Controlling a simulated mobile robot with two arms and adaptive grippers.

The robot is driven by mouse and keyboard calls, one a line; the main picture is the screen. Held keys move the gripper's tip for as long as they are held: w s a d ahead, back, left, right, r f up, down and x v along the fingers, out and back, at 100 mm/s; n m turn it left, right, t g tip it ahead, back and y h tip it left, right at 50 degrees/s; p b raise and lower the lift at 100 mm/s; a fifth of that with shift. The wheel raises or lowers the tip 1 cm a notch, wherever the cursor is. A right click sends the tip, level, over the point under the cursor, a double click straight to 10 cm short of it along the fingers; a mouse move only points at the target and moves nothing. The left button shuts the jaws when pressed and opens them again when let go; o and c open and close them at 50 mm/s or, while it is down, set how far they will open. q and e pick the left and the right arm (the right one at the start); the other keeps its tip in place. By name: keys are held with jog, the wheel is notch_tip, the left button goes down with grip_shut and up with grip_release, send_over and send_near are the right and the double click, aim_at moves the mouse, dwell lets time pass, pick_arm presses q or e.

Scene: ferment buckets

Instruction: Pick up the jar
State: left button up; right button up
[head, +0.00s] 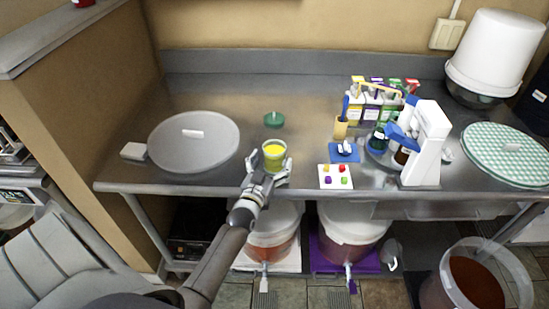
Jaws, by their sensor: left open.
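A small clear jar (274,149) with yellow contents stands upright near the front edge of the metal counter, left of the middle. My left gripper (268,170) is at the jar's near side. Its fingers are spread open, one on the left and one on the right of the jar. I cannot tell whether they touch it. A green round lid (274,119) lies on the counter behind the jar. My right gripper is not in view.
A grey round lid (194,142) lies to the left. On the right are a white card with colored pieces (335,177), a blue pad (344,152), a white instrument (425,142) and several small boxes (372,106). Buckets (352,222) stand below the counter.

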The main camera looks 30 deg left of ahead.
pick_arm(q)
jog(key=c, duration=1.2)
jog(key=shift+r, duration=0.1)
jog(key=shift+c, duration=0.9)
